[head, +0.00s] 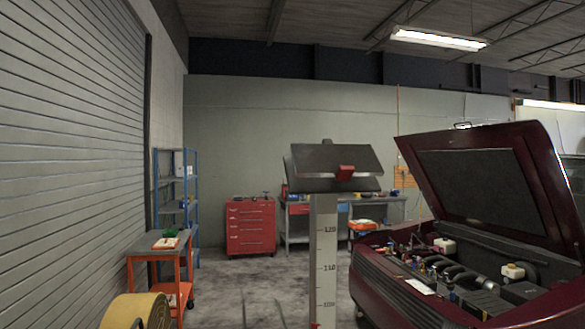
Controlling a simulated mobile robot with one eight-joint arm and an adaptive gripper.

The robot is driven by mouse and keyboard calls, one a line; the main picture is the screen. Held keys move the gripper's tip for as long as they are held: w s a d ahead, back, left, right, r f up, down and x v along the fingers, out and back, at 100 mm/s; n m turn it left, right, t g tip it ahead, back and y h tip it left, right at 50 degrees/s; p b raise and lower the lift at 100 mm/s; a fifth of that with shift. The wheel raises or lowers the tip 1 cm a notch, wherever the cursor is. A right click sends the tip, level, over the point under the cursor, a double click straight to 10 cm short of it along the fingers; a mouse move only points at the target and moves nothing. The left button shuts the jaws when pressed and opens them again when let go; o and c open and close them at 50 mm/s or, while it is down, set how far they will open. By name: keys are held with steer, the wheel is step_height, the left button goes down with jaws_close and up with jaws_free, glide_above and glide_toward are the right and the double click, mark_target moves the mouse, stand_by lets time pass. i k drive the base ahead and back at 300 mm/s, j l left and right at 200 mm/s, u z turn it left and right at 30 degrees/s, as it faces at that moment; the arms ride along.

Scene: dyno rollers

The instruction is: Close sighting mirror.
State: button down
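A grey device on an upright scale column (325,255) stands in the middle of the head view, in front of the red car. On top is a dark grey tilted panel (318,158), which looks like the sighting mirror's flap. A red tab (345,172) sits at its lower front edge. The panel slopes above a second dark plate (310,184), and a gap shows between them at the sides. Whether a mirror surface lies beneath is hidden. My gripper is not in view.
The red car (395,290) with its hood (480,180) raised fills the right. An orange-legged cart (160,255), a yellow roll (135,310) and a blue shelf (178,200) stand at left. A red drawer cabinet (250,228) and workbench (300,222) stand behind. Floor left of the column is clear.

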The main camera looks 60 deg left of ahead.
mark_target(327, 167)
steer(key=u, duration=1.95)
